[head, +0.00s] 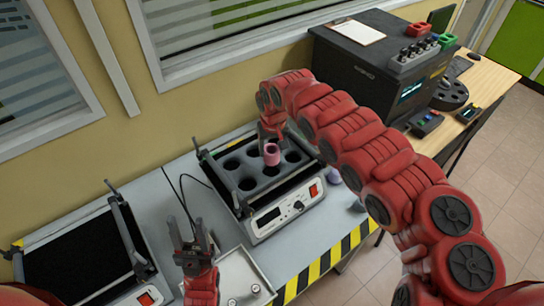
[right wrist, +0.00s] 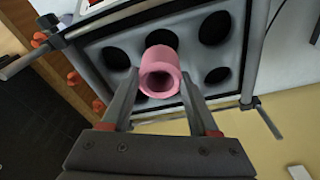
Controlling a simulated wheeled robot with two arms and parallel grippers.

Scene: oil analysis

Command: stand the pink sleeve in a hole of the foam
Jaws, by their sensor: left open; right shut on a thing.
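The pink sleeve (head: 271,154) is a short hollow tube over the grey foam (head: 228,163) with dark round holes. It also shows in the right wrist view (right wrist: 160,72), its open end toward the camera, in front of the foam (right wrist: 190,27). My right gripper (right wrist: 160,95) is shut on the sleeve, one finger on each side. In the head view my right gripper (head: 270,138) is above the foam. Whether the sleeve's lower end is inside a hole is hidden. My left gripper (head: 197,232) is open and empty, in front of the foam's device.
The foam sits in a framed device (head: 287,209) with a display and red switch. A similar dark-topped device (head: 75,262) stands at left. A metal tray (head: 240,275) lies near the front. A black machine (head: 365,65) stands at the back right. Striped tape (head: 325,262) marks the table edge.

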